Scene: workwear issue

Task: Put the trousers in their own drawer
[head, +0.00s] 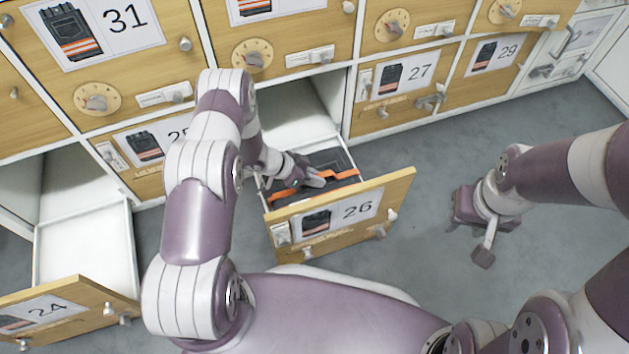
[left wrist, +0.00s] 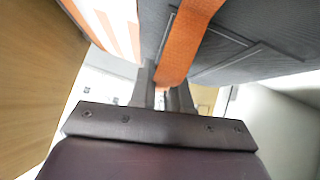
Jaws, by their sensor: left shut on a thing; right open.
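The trousers (head: 333,158), a dark grey folded bundle with an orange band, lie in the pulled-out drawer 26 (head: 398,187). My left gripper (head: 312,181) reaches down into this drawer and is shut on the trousers at the band. In the left wrist view the orange band of the trousers (left wrist: 187,45) runs between the fingers of my left gripper (left wrist: 163,96). Whether the trousers touch the drawer floor is hidden. My right gripper (head: 483,232) is open and empty over the floor, right of the drawer.
Drawer 24 (head: 88,235) at the lower left is also pulled out and looks empty. Shut drawers with numbers, pictures, dials and latches fill the wooden cabinet (head: 217,42), including 31, 27 (head: 376,121) and 29 (head: 468,98). Grey floor (head: 415,260) is clear right of drawer 26.

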